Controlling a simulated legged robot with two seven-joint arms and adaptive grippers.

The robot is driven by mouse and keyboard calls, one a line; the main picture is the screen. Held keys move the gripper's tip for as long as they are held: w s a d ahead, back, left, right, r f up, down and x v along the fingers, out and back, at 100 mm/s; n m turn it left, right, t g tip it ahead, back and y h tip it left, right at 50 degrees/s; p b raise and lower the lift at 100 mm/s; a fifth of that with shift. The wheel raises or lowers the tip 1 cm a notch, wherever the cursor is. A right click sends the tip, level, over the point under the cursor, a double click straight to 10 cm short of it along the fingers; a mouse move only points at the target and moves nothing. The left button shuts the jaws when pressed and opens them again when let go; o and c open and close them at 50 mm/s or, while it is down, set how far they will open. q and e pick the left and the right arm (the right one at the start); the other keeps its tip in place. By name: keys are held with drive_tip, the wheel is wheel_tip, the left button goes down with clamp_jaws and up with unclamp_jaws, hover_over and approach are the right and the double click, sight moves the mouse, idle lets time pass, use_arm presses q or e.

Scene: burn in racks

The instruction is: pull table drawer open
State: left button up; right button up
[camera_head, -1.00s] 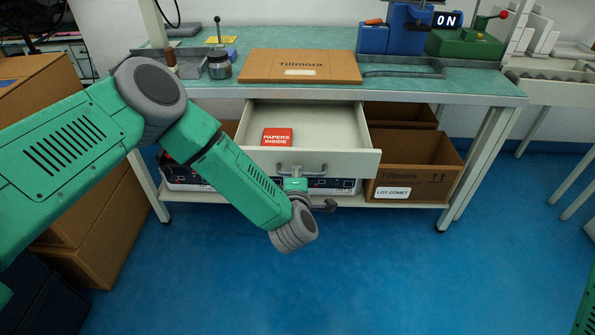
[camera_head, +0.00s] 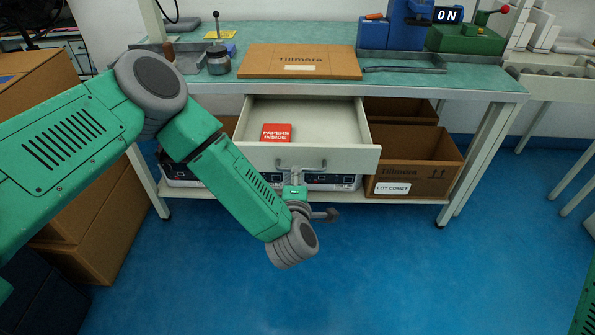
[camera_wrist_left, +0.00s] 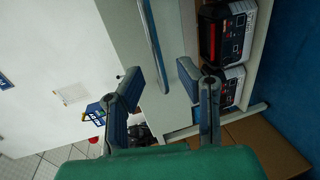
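The table drawer (camera_head: 345,160) is pulled out from under the teal-topped table (camera_head: 215,85), its inside in view. A red box marked PAPERS INSIDE (camera_head: 277,133) lies in it. The drawer's grey bar handle (camera_head: 302,164) is on its front panel; the bar also shows in the left wrist view (camera_wrist_left: 154,42). My left gripper (camera_head: 299,179) is just in front of and below the handle. My right gripper is not in view.
An open carton (camera_head: 420,160) and electronic units (camera_head: 335,183) sit on the lower shelf. Blue floor in front is clear.

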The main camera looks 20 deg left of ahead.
use_arm(q)
drive_tip(key=v, duration=0.7)
drive_tip(key=shift+s, duration=0.15)
drive_tip(key=shift+d+f, duration=0.1)
drive_tip(key=shift+d, duration=0.05)
drive_tip(key=s+a+f+m+g+h, duration=0.1)
drive_tip(key=s+f+m+g+h, duration=0.6)
drive_tip(key=s+f+m, duration=0.6)
drive_tip(key=s+a+r+m+g+y+p, duration=0.1)
drive_tip(key=s+a+m+g+y, duration=0.1)
drive_tip(key=s+a+m+g, duration=0.5)
drive_tip(key=s+a+m, duration=0.1)
drive_tip(key=s+a, duration=0.3)
drive_tip(key=s, duration=0.5)
drive_tip(key=shift+a+m+y, duration=0.35)
drive_tip(key=shift+m+y, duration=0.05)
